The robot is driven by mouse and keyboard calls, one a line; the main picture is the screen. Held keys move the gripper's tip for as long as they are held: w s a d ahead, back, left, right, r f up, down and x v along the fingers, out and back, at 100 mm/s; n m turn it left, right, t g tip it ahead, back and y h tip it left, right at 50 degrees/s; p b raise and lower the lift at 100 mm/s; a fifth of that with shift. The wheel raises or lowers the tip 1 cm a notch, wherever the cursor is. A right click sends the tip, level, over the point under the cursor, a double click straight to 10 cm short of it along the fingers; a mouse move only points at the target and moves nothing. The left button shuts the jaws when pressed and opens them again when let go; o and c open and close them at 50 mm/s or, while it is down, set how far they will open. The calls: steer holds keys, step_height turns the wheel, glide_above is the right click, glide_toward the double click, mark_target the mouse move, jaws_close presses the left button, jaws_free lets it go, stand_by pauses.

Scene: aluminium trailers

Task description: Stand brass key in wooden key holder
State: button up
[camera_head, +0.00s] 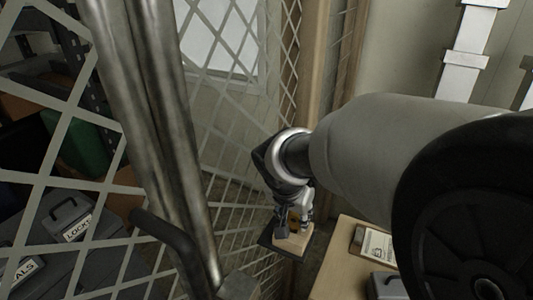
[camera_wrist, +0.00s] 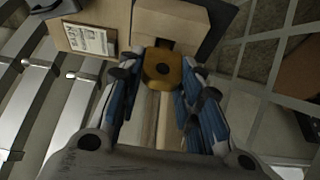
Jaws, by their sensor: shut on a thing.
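The brass key (camera_wrist: 163,70) shows in the wrist view as a yellow-brown head with a round hole, between the fingertips of my gripper (camera_wrist: 162,82). My gripper is shut on it. The pale wooden key holder (camera_wrist: 172,18) is just beyond the key, with a dark slot in the face towards it. The key's far end meets or overlaps the slot area; I cannot tell whether it is inside. In the head view my gripper (camera_head: 294,218) points down over the wooden holder (camera_head: 291,244), with a little brass colour between the fingers.
The holder stands on a dark base (camera_head: 267,242). A wooden table (camera_head: 335,262) with a clipboard (camera_head: 377,246) and a grey case (camera_head: 388,284) is to the right. Wire mesh (camera_head: 230,130) and a thick metal post (camera_head: 150,120) stand to the left of my arm.

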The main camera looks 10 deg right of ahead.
steer(key=shift+f, duration=0.15)
steer(key=o, duration=1.2)
steer(key=shift+o, duration=0.2)
steer(key=v, duration=1.2)
steer(key=shift+w, duration=0.1)
steer(key=s+d+f+n+y, duration=0.1)
steer(key=s+f+n, duration=0.1)
steer(key=s, duration=0.7)
steer(key=s+d+f+n+y, duration=0.1)
steer(key=s+d+f+n, duration=0.1)
steer(key=s+n, duration=0.3)
steer(key=s+f, duration=0.1)
steer(key=s, duration=0.2)
steer(key=shift+s+t+y, duration=0.35)
steer(key=shift+t+y, duration=0.05)
